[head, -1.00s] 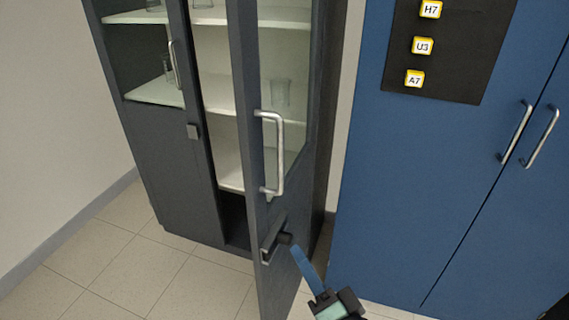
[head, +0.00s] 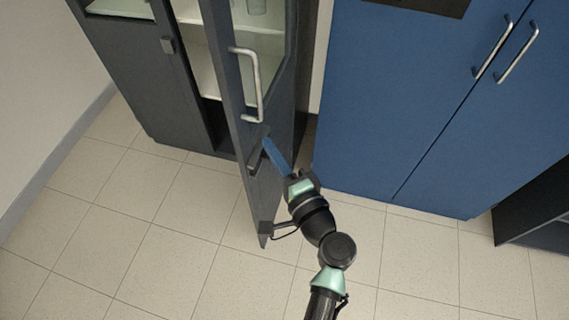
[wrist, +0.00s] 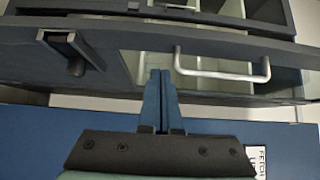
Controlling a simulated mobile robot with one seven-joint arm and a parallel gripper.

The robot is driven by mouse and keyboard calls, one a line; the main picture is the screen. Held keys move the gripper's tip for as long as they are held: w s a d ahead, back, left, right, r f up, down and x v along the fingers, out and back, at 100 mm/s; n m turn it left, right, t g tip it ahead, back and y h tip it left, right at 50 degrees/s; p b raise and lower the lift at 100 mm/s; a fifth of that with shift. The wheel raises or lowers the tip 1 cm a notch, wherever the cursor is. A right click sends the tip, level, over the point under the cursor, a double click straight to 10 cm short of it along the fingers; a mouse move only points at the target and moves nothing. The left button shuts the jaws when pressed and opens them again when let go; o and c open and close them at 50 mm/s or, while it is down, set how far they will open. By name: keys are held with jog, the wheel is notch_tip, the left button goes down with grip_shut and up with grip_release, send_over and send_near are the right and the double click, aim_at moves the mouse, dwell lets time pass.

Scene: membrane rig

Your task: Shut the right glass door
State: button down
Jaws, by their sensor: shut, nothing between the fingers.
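The right glass door (head: 262,203) of the dark grey cabinet stands open, swung out toward me, with its lower panel near the floor. Its silver bar handle (head: 258,88) is on the face turned to the right, and shows in the wrist view (wrist: 222,73). A dark bracket-like fitting (wrist: 70,50) sits below the handle on the door. My gripper (head: 267,143) is shut and empty, its blue fingers pointing at the door's right-hand face between handle and fitting. In the wrist view the fingertips (wrist: 160,74) overlap the door; I cannot tell whether they touch.
The cabinet's left door (head: 125,70) is closed. Pale shelves (head: 205,72) show through the opening. A blue cupboard (head: 400,100) with two bar handles stands close on the right. A dark low unit (head: 530,210) is at far right. The tiled floor (head: 150,230) in front is clear.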

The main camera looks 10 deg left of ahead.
aim_at(242, 128)
jog(key=shift+w+a+p, duration=0.15)
jog(key=shift+w+a, duration=0.05)
jog(key=shift+a, duration=0.6)
jog(key=shift+w+a+p, duration=0.2)
jog(key=shift+a, duration=0.65)
jog(key=shift+w+a+p, duration=0.15)
jog(key=shift+w+a, duration=0.05)
jog(key=shift+a, duration=0.6)
